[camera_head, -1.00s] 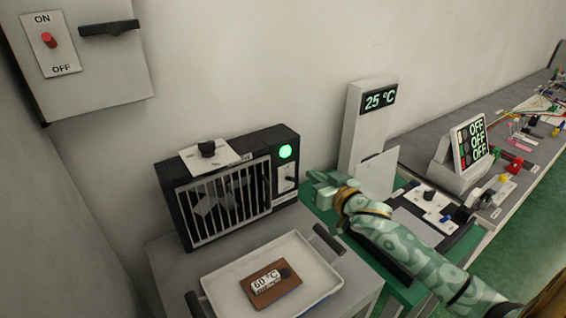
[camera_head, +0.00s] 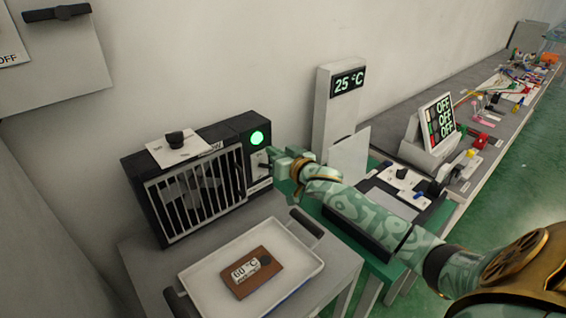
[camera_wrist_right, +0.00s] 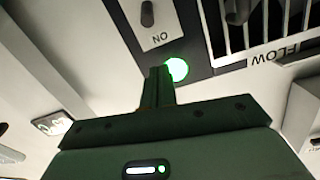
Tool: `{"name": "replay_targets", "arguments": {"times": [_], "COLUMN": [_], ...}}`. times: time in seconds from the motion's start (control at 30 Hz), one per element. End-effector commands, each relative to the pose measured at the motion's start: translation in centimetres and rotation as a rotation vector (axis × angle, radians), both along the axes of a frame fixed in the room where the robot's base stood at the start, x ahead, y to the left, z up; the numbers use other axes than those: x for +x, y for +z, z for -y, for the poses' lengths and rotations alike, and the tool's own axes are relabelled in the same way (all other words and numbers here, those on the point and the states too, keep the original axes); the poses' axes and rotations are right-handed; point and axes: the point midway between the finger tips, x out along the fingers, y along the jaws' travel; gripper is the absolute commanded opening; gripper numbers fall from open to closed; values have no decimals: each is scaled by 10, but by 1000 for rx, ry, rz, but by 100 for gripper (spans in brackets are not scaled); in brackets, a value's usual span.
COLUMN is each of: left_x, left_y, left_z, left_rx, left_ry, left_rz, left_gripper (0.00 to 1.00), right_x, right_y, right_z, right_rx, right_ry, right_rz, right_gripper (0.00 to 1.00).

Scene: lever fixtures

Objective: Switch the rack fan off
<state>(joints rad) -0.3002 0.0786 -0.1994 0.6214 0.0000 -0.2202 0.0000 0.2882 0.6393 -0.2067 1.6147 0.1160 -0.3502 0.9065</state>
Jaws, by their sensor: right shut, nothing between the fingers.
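The rack fan (camera_head: 190,196) is a black box with a white barred grille, left of centre in the head view. Its round lamp (camera_head: 257,138) glows green. Below the lamp is a white switch plate (camera_head: 257,160) with a small dark lever. In the wrist view the plate appears upside down, with the lever (camera_wrist_right: 148,14) above the word ON and the lit lamp (camera_wrist_right: 177,69) near the fingertips. My right gripper (camera_head: 275,156) is shut and empty, just right of the plate. Its shut fingers (camera_wrist_right: 158,88) also show in the wrist view. My left gripper is out of view.
A white tray (camera_head: 212,293) with dark handles stands before the fan. A 25 °C display post (camera_head: 338,105) stands behind my right arm. An OFF display (camera_head: 440,125) and small fixtures line the bench at right. A wall box (camera_head: 60,60) hangs upper left.

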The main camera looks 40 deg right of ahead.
Motion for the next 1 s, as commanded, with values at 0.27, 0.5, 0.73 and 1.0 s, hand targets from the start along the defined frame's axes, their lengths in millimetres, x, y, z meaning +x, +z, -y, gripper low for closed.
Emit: {"name": "replay_targets", "arguments": {"times": [0.27, 0.5, 0.73, 1.0], "left_x": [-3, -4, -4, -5], "left_y": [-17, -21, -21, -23], "left_z": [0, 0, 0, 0], "left_rx": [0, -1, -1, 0], "left_ry": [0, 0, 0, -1], "left_rz": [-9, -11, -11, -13], "left_gripper": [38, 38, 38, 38], "right_x": [26, 18, 17, 21], "right_y": [-25, -39, -39, -40], "right_z": [-4, -7, -7, -7], "right_rx": [1, 1, 0, 1], "right_ry": [1, 1, 1, 0], "right_rz": [-5, -1, 0, 0], "right_gripper": [0, 0, 0, 0]}}
